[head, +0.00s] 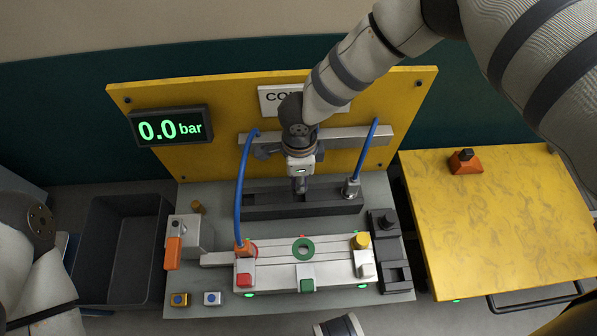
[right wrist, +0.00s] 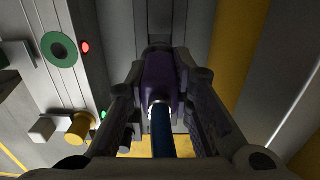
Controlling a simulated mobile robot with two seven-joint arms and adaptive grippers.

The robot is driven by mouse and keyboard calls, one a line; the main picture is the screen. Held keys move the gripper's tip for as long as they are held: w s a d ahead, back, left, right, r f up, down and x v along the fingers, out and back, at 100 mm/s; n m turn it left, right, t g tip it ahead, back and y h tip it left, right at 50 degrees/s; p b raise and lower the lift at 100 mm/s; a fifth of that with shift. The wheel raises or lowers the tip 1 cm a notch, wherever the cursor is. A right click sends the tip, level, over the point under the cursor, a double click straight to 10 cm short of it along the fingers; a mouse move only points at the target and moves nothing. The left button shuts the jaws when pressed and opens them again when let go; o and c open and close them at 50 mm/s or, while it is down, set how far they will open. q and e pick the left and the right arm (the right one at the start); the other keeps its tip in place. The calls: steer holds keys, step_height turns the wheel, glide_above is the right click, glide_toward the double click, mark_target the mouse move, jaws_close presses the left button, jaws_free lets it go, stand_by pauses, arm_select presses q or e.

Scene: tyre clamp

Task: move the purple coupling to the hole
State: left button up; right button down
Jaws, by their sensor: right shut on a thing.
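The purple coupling (right wrist: 160,80) is between the fingers of my right gripper (right wrist: 160,105) in the right wrist view, with a blue hose (right wrist: 162,135) running from it. In the head view my right gripper (head: 300,185) is over the dark slotted rack (head: 262,208) and hides the coupling. I cannot tell whether the coupling is clear of the rack. The hole with a green ring (head: 303,249) is on the pale fixture block, in front of the gripper; it also shows at upper left in the right wrist view (right wrist: 60,50). My left arm shows at lower left, its gripper out of frame.
An orange coupling (head: 245,249) with a blue hose sits on the fixture's left. A metal coupling (head: 351,188) stands in the rack's right end. A yellow knob (head: 362,240) rises at the fixture's right. The yellow panel (head: 210,100) stands behind; its display (head: 171,128) reads 0.0 bar.

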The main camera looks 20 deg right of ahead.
arm_select(q)
steer(key=shift+w+b+x, duration=0.25)
steer(key=shift+b+x, duration=1.15)
steer(key=shift+b, duration=0.05)
arm_select(e)
steer(key=shift+f, duration=2.45)
arm_select(q)
steer(key=shift+f, duration=0.2)
arm_select(e)
steer(key=c, duration=1.3)
jaws_free()
step_height(320, 180, up, 12)
steer(key=shift+r, duration=0.1)
arm_select(q)
steer(key=shift+s, duration=0.1)
